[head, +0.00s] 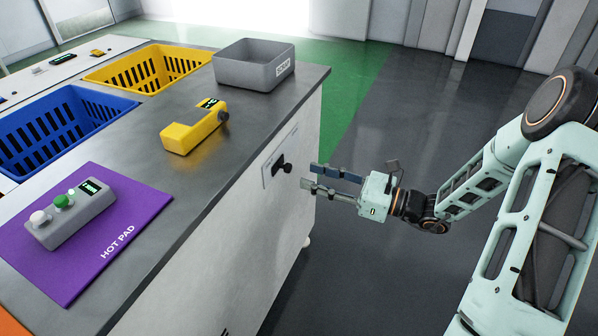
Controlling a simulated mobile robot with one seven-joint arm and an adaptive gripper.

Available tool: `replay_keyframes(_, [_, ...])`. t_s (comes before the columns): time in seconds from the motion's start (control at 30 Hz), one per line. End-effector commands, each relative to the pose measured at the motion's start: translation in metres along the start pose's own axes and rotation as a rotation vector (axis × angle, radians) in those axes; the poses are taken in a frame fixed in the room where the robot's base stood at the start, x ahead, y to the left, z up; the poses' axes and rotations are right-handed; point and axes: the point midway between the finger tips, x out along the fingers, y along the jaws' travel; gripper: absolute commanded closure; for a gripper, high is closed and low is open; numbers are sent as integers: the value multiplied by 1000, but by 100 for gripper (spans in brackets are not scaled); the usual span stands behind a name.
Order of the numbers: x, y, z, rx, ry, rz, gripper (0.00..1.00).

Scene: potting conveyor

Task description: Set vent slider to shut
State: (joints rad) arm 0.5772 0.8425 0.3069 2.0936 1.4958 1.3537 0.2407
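A black knob (284,168) sticks out from a pale plate (267,176) with a slot on the bench's white side. It looks like the vent slider; any markings for its positions are too small to read. My gripper (310,177) is just right of the knob in the head view, level with it and pointing at the bench side. Its two fingers are apart with nothing seen between them. The fingertips appear close to the knob but not around it; I cannot tell the exact gap.
On the bench top (225,150) are a yellow device (190,134), a grey scrap bin (250,75), a yellow basket (120,75), a blue basket (100,105) and a purple hot pad (145,200) under a grey button box (75,215). The floor (370,240) around my arm is clear.

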Motion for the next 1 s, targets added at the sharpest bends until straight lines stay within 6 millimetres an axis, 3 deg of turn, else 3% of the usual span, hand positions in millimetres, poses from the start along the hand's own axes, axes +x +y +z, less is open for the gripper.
replay_keyframes(0.1, [-26,-1,0,0,1,-4,65])
replay_keyframes(0.33, [-54,0,0,0,0,0,65])
replay_keyframes(1.0, [-61,-6,5,-34,35,2,65])
